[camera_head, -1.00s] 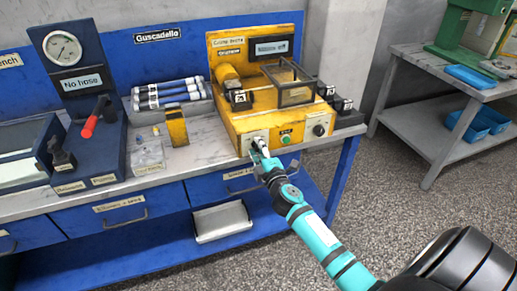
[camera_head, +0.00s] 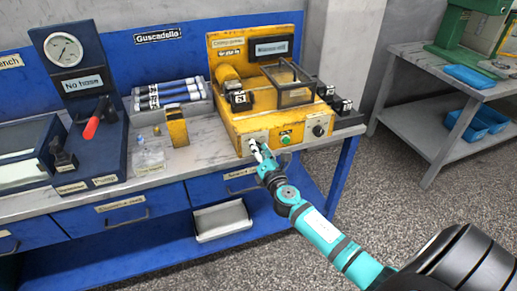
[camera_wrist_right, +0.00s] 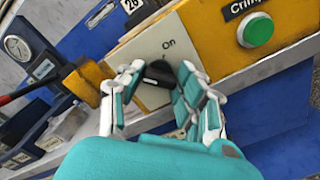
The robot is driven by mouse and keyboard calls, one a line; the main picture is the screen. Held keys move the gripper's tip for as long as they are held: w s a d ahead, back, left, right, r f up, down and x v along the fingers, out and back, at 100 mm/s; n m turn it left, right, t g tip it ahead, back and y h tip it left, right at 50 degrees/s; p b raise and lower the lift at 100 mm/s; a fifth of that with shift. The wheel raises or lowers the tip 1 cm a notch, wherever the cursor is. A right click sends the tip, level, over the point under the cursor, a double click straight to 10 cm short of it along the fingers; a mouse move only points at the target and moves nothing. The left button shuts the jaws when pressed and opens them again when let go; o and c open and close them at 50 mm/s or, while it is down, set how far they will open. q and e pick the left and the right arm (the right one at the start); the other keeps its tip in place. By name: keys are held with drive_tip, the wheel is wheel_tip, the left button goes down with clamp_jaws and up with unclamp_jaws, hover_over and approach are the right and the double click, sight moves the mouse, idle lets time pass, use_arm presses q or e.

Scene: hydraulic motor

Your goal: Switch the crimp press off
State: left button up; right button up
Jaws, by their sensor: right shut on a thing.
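The yellow crimp press (camera_head: 262,118) stands on the blue workbench, with a dark display at its top. Its front has a light plate marked "On" (camera_wrist_right: 150,50), a green button (camera_head: 285,139) and a black knob (camera_head: 319,130). My right gripper (camera_head: 260,150) is at the plate on the left of the press front. In the right wrist view my right gripper (camera_wrist_right: 160,85) has its fingers around a black switch knob (camera_wrist_right: 158,73) below the word "On". The fingers hide part of the knob. My left gripper is not in view.
A gauge panel with a red-handled lever (camera_head: 97,118) and several white tubes (camera_head: 166,94) are left of the press. Below the worktop are blue drawers and a grey tray (camera_head: 222,221). A grey table (camera_head: 440,112) with blue bins stands at right.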

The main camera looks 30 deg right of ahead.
drive_tip(key=shift+f+n, duration=0.1)
drive_tip(key=shift+n, duration=0.5)
drive_tip(key=o, duration=1.2)
drive_tip(key=shift+c, duration=0.2)
drive_tip(key=v, duration=1.2)
